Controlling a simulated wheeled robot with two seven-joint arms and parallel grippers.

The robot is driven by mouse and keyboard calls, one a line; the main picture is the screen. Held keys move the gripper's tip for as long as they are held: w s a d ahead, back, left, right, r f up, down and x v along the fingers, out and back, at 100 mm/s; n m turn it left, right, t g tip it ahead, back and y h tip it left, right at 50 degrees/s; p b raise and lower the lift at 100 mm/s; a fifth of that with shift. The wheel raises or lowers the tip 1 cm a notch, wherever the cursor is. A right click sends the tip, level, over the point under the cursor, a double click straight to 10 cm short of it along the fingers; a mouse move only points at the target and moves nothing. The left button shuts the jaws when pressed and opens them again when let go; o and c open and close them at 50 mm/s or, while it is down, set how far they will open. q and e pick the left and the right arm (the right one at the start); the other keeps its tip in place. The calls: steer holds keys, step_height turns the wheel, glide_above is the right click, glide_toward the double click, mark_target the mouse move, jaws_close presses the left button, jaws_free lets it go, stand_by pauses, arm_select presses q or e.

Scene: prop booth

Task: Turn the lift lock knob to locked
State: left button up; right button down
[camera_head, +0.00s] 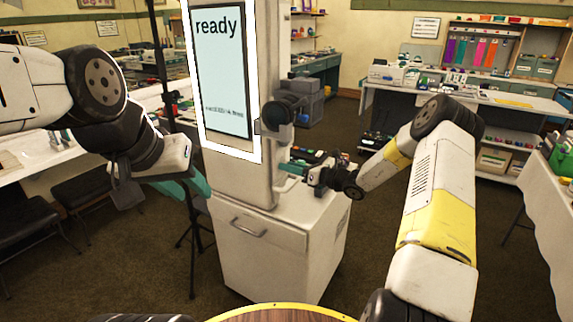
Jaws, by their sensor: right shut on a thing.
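A tall white booth column (260,185) stands in the middle, with a lit screen (219,75) reading "ready" on its front. My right gripper (287,168) reaches in from the right to the column's right side. Its teal fingertips are shut on a small part there, which I take as the lift lock knob; the fingers hide it, and its setting cannot be read. A larger black round part (278,114) sits higher on the same side, apart from the gripper. My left gripper (190,190) is open and empty, left of the column, with its teal fingers spread.
The column rises from a white cabinet (262,262) with a drawer handle. Small dark items lie on the cabinet top behind my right gripper. A black stand (193,240) and dark chairs (32,220) are at the left. A round wooden top (280,314) edges the bottom.

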steer(key=m, duration=0.5)
steer(key=shift+w, duration=0.1)
steer(key=shift+m, duration=0.4)
steer(key=shift+d, duration=0.1)
steer(key=c, duration=1.1)
jaws_free()
steer(key=shift+v, duration=3.9)
